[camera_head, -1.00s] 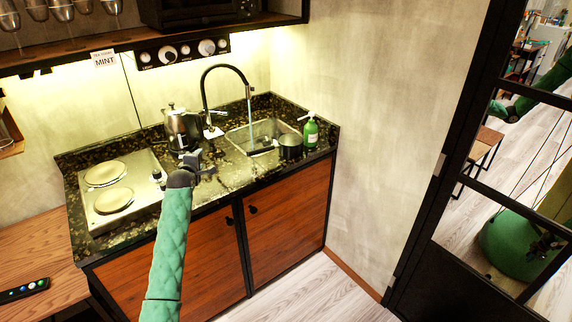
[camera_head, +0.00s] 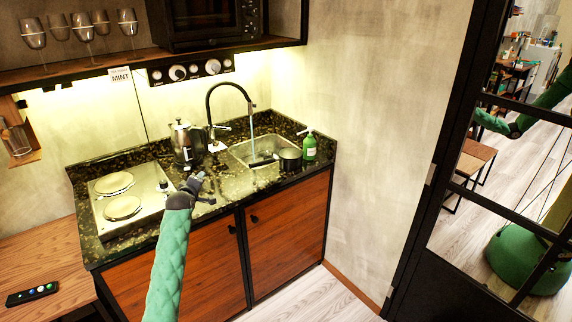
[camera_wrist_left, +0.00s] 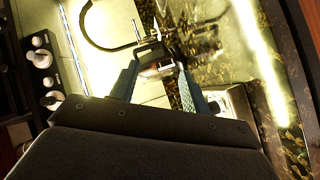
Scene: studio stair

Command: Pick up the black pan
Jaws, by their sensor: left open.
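The black pan (camera_head: 290,158) sits at the right side of the sink, close to the green soap bottle, with its dark handle pointing left over the basin. My left gripper (camera_head: 204,190) is over the counter between the hob and the sink, to the left of the pan and apart from it. In the left wrist view its two blue-grey fingers (camera_wrist_left: 158,62) stand apart, open. I cannot make out the pan in that view. My right gripper is not in view.
The sink (camera_head: 240,152) has a black arched tap (camera_head: 209,105) with running water. A metal kettle (camera_head: 184,143) stands behind my gripper. A hob (camera_head: 105,222) is at the left. A green soap bottle (camera_head: 310,147) stands beside the pan. A shelf (camera_head: 110,60) overhangs the counter.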

